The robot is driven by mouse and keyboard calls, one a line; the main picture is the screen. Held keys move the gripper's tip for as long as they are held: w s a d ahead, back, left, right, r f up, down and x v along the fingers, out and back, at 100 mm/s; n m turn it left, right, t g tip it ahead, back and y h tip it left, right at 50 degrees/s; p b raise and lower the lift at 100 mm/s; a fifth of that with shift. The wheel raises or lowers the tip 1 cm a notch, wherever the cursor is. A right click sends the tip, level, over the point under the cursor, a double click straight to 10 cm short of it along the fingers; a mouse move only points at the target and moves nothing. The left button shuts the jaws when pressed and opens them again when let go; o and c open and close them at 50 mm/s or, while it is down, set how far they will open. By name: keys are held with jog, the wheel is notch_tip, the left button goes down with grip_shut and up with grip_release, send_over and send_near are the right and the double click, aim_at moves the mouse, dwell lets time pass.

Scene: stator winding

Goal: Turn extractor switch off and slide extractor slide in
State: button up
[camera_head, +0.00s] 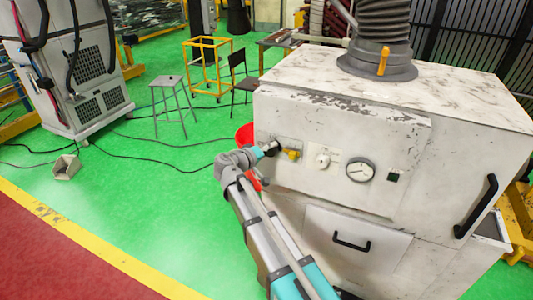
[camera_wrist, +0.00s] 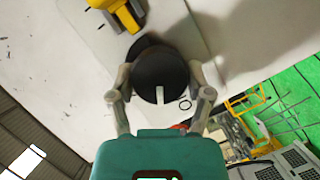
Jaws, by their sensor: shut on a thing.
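The extractor switch, a round black knob (camera_wrist: 160,75) with a white pointer mark, is on the pale front panel of the white cabinet. My gripper (camera_wrist: 162,80) is shut on it, one finger on each side, in the wrist view. In the head view my gripper (camera_head: 270,148) is at the panel's left end and mostly hides the knob. An orange handle (camera_head: 383,60), which looks like the extractor slide, stands on the grey collar of the ribbed duct on top of the cabinet. How far in the slide is cannot be told.
Beside the knob is a yellow switch (camera_head: 291,154), also in the wrist view (camera_wrist: 122,14). Further right are a white knob (camera_head: 322,160) and a round gauge (camera_head: 361,168). A drawer handle (camera_head: 351,241) and side handle (camera_head: 476,207) stick out. Green floor at left is mostly open.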

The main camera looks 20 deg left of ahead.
jog(key=n+b, duration=0.1)
jog(key=n+t+h+b, duration=0.1)
jog(key=n, duration=0.1)
jog(key=shift+w+f, duration=0.1)
jog(key=shift+f, duration=0.1)
jog(key=shift+r+n+t+h+b, duration=0.1)
jog(key=shift+n+t+h+b, duration=0.25)
jog(key=shift+n+b, duration=0.45)
jog(key=shift+r+n, duration=0.1)
jog(key=shift+n, duration=0.2)
jog(key=o, duration=1.1)
jog(key=shift+w, duration=0.15)
jog(key=shift+o, duration=0.2)
jog(key=shift+s+a, duration=0.1)
jog(key=shift+s, duration=0.25)
jog(key=v, duration=1.1)
jog(key=shift+s, duration=0.2)
